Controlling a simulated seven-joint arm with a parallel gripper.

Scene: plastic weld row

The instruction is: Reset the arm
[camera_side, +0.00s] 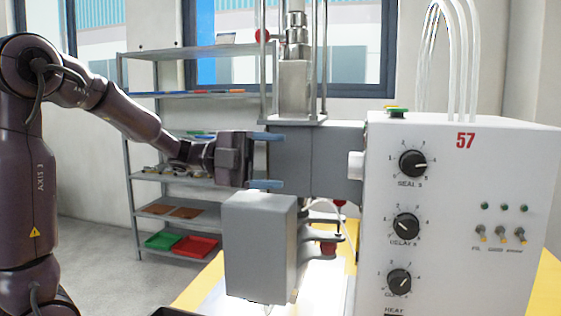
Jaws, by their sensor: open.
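My gripper (266,160) is at the end of my arm, in the middle of the side view. Its two blue fingers point right and stand well apart, one above the other. Nothing shows between them except the grey machine body (315,160) behind or beside them. The lower finger is just above the grey box (258,245) of the machine; I cannot tell whether they touch. My arm reaches in from the left, bent at the elbow.
A white control cabinet (470,180) marked 57, with dials and switches, stands at right. A vertical metal cylinder (296,80) rises above the machine. A yellow table (200,282) lies below. A metal shelf (160,210) with a green tray (163,241) and a red tray (195,247) stands behind.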

